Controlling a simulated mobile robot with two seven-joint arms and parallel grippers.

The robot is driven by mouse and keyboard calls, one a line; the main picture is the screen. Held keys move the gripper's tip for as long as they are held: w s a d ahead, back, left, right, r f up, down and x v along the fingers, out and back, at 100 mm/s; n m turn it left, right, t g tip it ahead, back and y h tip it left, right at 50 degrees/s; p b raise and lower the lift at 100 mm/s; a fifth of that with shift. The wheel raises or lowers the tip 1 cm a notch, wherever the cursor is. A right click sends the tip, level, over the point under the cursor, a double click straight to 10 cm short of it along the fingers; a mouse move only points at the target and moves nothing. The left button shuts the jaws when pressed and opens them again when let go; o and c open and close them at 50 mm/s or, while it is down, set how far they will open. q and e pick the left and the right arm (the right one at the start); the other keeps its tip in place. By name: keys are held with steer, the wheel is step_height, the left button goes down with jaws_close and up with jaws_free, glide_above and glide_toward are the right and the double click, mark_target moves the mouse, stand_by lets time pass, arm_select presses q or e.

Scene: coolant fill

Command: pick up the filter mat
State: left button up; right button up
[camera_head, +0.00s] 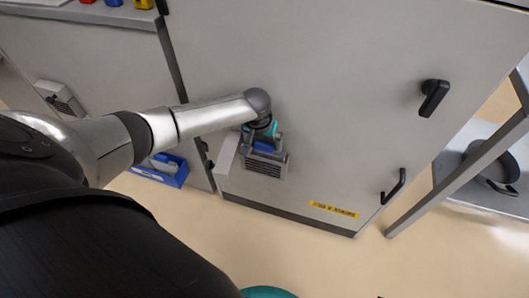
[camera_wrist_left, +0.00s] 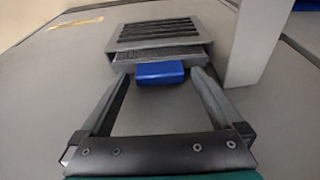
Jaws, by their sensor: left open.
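A grey slotted vent unit (camera_head: 265,166) sits low on the grey cabinet front; it also shows in the left wrist view (camera_wrist_left: 160,35). A blue block (camera_wrist_left: 160,72) sticks out from its near edge, in front of a dark grey layer that looks like the filter mat (camera_wrist_left: 180,54); most of that layer is hidden in the unit. My left gripper (camera_head: 264,144) is at the vent. In the left wrist view its fingers (camera_wrist_left: 159,76) are open, one on each side of the blue block, with no clear contact visible. My right gripper is not in view.
A light grey flap or panel (camera_wrist_left: 257,45) stands out beside the vent, close to my left gripper. A blue bin (camera_head: 163,172) with items sits on the floor to the left. Black handles (camera_head: 433,97) project from the cabinet (camera_head: 340,60). The floor (camera_head: 300,255) in front is mostly clear.

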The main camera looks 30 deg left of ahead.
arm_select(q)
steer(key=shift+f, duration=0.1)
jaws_close()
stand_by(0.9)
